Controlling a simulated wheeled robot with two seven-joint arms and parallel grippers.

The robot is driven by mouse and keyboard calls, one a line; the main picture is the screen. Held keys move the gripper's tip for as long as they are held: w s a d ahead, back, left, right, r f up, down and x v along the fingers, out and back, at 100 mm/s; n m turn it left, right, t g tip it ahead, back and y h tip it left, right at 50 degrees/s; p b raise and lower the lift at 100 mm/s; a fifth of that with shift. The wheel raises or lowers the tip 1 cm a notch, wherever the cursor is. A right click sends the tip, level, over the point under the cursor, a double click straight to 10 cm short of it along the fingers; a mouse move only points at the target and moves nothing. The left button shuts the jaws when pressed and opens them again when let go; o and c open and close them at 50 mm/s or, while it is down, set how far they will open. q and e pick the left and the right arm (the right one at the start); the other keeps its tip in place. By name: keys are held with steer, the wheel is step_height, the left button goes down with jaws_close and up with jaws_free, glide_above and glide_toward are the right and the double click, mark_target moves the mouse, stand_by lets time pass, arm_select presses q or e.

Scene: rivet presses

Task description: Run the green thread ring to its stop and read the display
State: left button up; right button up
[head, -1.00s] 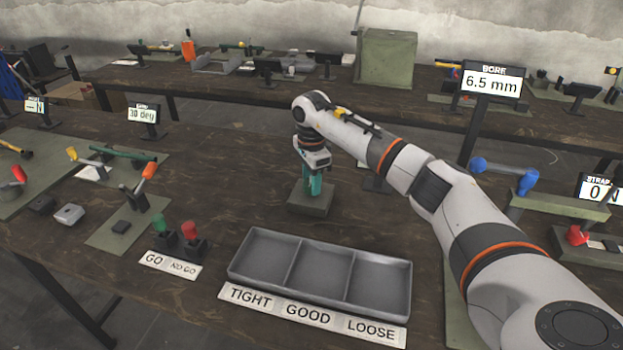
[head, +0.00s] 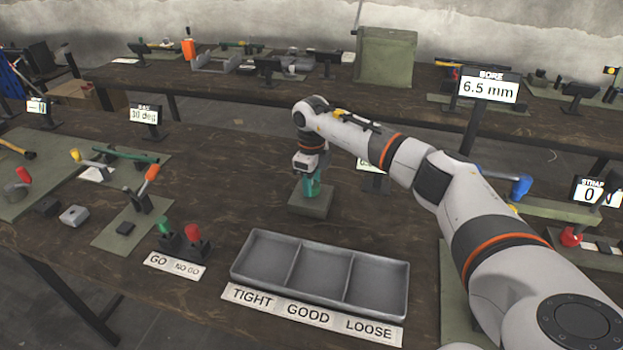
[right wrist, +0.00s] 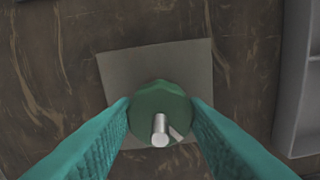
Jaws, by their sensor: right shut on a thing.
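The green thread ring (right wrist: 160,100) sits around a silver threaded post (right wrist: 160,130) above a grey-green square base block (right wrist: 120,70). In the head view the block (head: 312,204) stands on the table behind the three-part tray. My right gripper (head: 312,186) points straight down over the block, and its teal fingers (right wrist: 160,115) press on both sides of the ring. A small display (head: 368,166) behind my right arm is mostly hidden, so its reading cannot be told. My left gripper is not in view.
A grey tray (head: 248,258) marked TIGHT, GOOD, LOOSE stands in front of the block. Green and red GO and NO GO plugs (head: 192,233) stand left of it. A BORE display (head: 488,90) reads 6.5 mm.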

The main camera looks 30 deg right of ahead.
steer(key=m+p, duration=0.1)
steer(key=m, duration=0.4)
steer(key=shift+r+m+p, duration=0.15)
steer(key=shift+m+p, duration=0.15)
steer(key=m+p, duration=0.1)
steer(key=m, duration=0.4)
steer(key=shift+m+p, duration=0.3)
steer(key=o, duration=1)
steer(key=shift+c, duration=0.2)
step_height(320, 180, up, 12)
steer(key=b, duration=0.2)
stand_by(0.6)
